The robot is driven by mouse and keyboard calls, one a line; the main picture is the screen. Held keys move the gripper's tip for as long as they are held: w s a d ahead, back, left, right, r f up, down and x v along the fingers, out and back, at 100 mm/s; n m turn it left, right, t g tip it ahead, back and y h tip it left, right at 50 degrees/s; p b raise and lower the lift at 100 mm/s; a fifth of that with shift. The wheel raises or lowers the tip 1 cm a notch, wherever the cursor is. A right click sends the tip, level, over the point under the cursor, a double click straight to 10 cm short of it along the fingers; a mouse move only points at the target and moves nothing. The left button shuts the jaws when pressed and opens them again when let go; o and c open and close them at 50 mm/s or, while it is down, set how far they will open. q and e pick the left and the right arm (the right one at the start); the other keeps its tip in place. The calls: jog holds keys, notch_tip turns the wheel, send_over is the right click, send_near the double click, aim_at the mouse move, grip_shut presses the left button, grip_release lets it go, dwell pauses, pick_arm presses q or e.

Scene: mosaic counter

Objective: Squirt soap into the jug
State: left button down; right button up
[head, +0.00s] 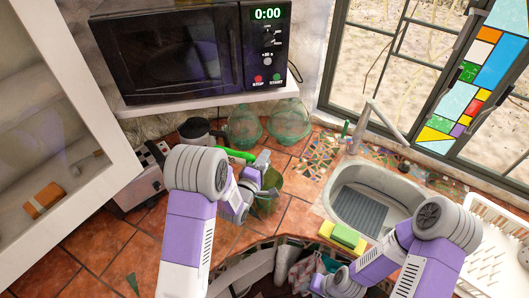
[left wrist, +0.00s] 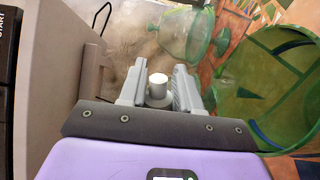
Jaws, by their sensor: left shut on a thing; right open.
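My left gripper (head: 262,160) is shut on the soap bottle. In the left wrist view its white top (left wrist: 157,88) shows between the fingers (left wrist: 158,92); the rest is hidden. A bright green elongated shape (head: 235,154) beside the gripper in the head view seems to be the bottle, lying tilted. The green see-through jug (head: 267,203) stands on the tiled counter just below the gripper, partly covered by my arm. Its round green side or mouth (left wrist: 262,95) fills the right of the left wrist view. My right gripper (head: 322,284) is open and low at the counter's front edge.
Two green glass jars (head: 287,120) and a kettle (head: 200,132) stand behind, under a microwave (head: 180,52) on a shelf. A toaster (head: 143,184) is at left. The sink (head: 372,190), sponge (head: 343,236) and dish rack (head: 495,250) are at right.

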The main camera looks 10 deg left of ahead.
pick_arm(q)
jog(key=shift+d+r+m+b, duration=0.1)
jog(key=shift+m+b, duration=0.1)
jog(key=shift+m, duration=1.5)
jog(key=shift+d+r+m+b, duration=0.1)
jog(key=shift+m+b, duration=0.05)
jog(key=shift+m, duration=1.55)
pick_arm(e)
jog(key=shift+r, duration=0.1)
pick_arm(q)
jog(key=m, duration=0.1)
jog(key=m+b, duration=0.1)
jog(key=shift+s+d+r+m, duration=0.1)
jog(key=shift+r+m, duration=0.1)
jog(key=shift+m, duration=0.1)
pick_arm(e)
jog(key=shift+f, duration=0.6)
